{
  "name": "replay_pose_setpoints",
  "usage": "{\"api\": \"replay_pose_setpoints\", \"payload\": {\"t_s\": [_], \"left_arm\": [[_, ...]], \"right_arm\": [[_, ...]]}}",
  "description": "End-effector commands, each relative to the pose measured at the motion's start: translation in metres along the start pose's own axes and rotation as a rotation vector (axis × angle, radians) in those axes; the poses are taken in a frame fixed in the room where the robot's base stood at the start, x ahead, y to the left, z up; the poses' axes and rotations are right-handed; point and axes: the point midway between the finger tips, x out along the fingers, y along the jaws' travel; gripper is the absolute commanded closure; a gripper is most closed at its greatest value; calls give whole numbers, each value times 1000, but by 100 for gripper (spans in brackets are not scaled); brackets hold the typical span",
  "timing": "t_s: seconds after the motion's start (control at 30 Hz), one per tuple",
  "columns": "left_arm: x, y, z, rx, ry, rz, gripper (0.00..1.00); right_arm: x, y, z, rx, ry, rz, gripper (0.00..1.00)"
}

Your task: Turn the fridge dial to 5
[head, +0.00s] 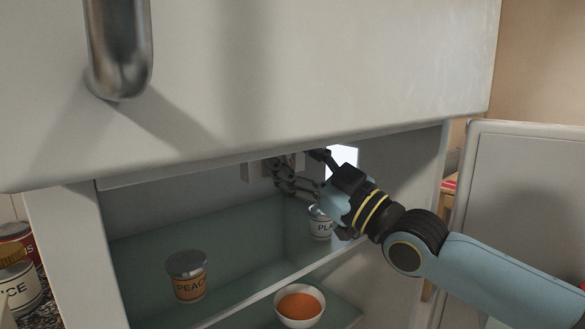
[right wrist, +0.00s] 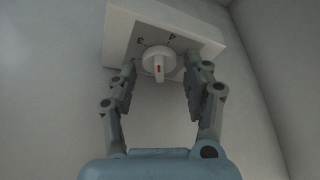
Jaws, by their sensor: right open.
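The fridge dial (right wrist: 158,60) is a round white knob with a red mark that points down in the right wrist view. In the head view my right gripper (head: 292,178) reaches into the fridge's upper compartment, in front of the box, and the dial is hard to make out. My left gripper is not in view.
A can marked PEAC (head: 188,277) and a can marked PLA (head: 320,222), partly behind my gripper, stand on the glass shelf (head: 235,240). A bowl of orange food (head: 299,306) is below. The freezer door (head: 300,75) overhangs above; the open fridge door (head: 520,200) is right.

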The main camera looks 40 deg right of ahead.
Motion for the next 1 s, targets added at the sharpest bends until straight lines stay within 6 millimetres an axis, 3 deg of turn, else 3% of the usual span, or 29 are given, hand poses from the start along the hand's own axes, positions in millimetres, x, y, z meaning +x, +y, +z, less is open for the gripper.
{"api": "replay_pose_setpoints", "payload": {"t_s": [0.27, 0.63, 1.0], "left_arm": [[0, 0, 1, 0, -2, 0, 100], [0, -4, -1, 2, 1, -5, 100], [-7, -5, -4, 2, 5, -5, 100]], "right_arm": [[2, 0, -1, 1, 0, 0, 50], [2, 0, -1, 1, 0, 0, 97], [2, 1, -2, 62, 0, 26, 98]]}}
